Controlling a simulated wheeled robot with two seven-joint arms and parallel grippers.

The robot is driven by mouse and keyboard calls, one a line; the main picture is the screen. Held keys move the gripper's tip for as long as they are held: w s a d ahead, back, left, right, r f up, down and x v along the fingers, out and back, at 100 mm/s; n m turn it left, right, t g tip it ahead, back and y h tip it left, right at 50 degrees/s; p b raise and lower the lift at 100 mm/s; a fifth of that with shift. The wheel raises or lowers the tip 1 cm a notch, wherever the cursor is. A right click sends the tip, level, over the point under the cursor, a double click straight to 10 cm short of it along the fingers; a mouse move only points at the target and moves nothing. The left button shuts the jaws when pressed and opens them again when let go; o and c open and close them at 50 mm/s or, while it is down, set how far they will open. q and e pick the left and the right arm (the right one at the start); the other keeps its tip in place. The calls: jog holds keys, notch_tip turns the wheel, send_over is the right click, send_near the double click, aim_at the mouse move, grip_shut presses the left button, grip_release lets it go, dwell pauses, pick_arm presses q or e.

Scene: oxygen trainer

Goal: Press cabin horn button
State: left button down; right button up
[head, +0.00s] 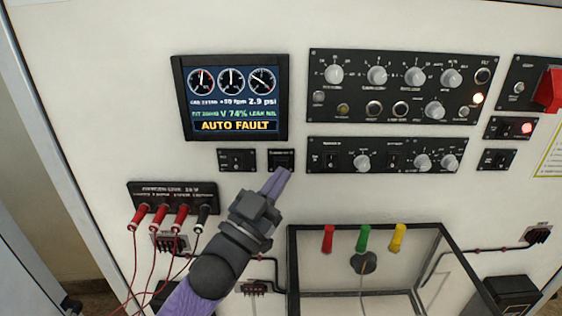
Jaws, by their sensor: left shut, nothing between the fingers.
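My left gripper (281,178) is shut and empty, its arm coming up from the bottom of the head view. Its fingertips are at the lower edge of a small black panel (281,155) below the display and hide part of it. I cannot tell whether they touch it. The lettering on this panel is too small to read, so I cannot confirm which control is the cabin horn button. A similar small panel with a switch (237,160) sits just to its left. My right gripper is not in view.
A display (231,98) reads AUTO FAULT. Black knob panels (325,60) are to the right, with a red switch (548,90) at the far right. Red and black plugs with cables (160,214) are at lower left.

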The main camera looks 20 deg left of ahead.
pick_arm(q)
jog(key=shift+s, duration=0.1)
jog(key=shift+s+d+p, duration=0.25)
jog(key=shift+s+p, duration=0.1)
jog(key=shift+s, duration=0.45)
jog(key=shift+s+d+p, duration=0.2)
jog(key=shift+s+p, duration=0.1)
jog(key=shift+s, duration=0.45)
jog(key=shift+s+d+p, duration=0.25)
jog(key=shift+s+p, duration=0.1)
jog(key=shift+s, duration=0.45)
